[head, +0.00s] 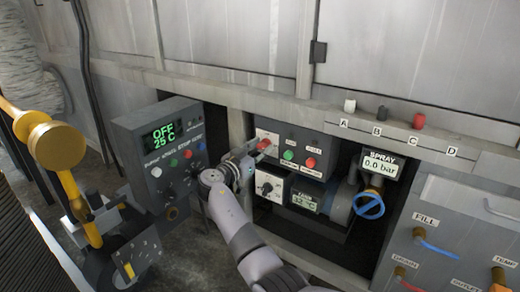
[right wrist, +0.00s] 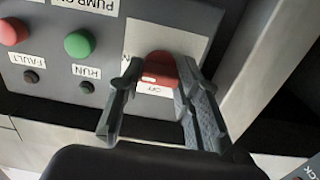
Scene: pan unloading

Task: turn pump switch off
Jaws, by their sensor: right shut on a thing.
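The pump switch is a red rotary knob on a light plate of the grey pump panel; it shows in the head view (head: 265,145) and in the right wrist view (right wrist: 158,68). My right gripper (head: 252,153) is at the knob, and in the right wrist view its two fingers (right wrist: 158,75) stand on either side of it, shut on it. An upside-down label that reads like OFF (right wrist: 154,90) shows beside the knob. The fingers hide part of the plate. My left gripper is not in view.
Green (head: 288,155) and red (head: 310,163) buttons sit right of the knob. A control box (head: 165,150) reading OFF 25 C stands left of my arm. A blue valve wheel (head: 369,206) and a SPRAY gauge (head: 380,165) reading 0.0 bar are at right. A ledge runs above.

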